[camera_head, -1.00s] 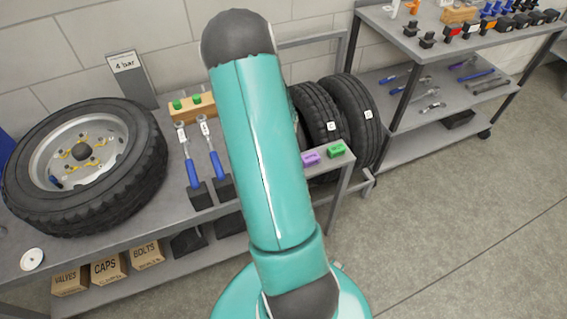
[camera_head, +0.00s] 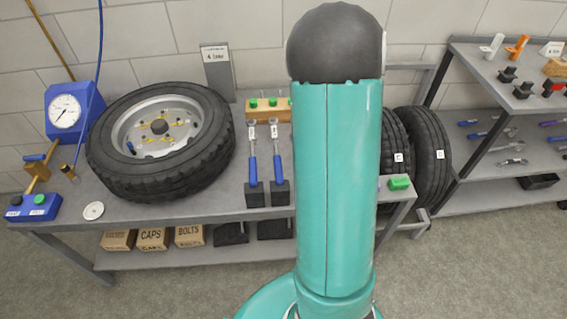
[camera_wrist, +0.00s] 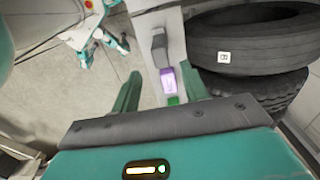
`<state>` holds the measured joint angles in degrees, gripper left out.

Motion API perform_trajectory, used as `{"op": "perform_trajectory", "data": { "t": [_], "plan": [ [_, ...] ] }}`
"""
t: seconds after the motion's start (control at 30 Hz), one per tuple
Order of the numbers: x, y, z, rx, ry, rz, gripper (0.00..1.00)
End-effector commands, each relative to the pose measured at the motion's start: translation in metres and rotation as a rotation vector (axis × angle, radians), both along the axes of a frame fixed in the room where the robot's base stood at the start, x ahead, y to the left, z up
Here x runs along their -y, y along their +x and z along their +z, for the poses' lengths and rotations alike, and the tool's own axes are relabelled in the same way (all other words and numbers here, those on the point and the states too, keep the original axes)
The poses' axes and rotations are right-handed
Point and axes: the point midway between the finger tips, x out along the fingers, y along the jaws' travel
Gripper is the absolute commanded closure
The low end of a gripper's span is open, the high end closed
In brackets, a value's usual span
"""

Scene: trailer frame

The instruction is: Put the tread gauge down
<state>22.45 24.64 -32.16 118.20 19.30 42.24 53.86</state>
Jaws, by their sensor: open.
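My gripper (camera_wrist: 161,75) is open, its two teal fingers spread apart with nothing between the tips that I can see held. Beyond them in the wrist view lies a purple block with a pale label (camera_wrist: 167,81), with part of a green block (camera_wrist: 173,100) beside it. In the head view the green block (camera_head: 399,183) sits at the right end of the bench (camera_head: 215,212); the purple one is almost wholly hidden behind my arm. I cannot tell which object is the tread gauge. My gripper is hidden in the head view.
A large wheel (camera_head: 160,185) lies on the bench, left of two blue-handled tools (camera_head: 252,168). A blue pressure dial (camera_head: 65,112) and a small white disc (camera_head: 93,210) are farther left. Upright tyres (camera_head: 432,160) stand right of the bench, before a shelved rack (camera_head: 480,185). Floor in front is clear.

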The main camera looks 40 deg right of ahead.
Motion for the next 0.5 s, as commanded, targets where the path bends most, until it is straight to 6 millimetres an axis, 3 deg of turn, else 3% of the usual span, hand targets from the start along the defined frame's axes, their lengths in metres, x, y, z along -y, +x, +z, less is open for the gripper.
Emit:
{"op": "perform_trajectory", "data": {
  "t": [0.17,0.5],
  "plan": [
    [-0.021,0.015,0.017,0.038,0.005,0.101,0.56],
    [-0.129,0.056,0.098,0.186,-0.014,0.635,0.56]
  ]
}}
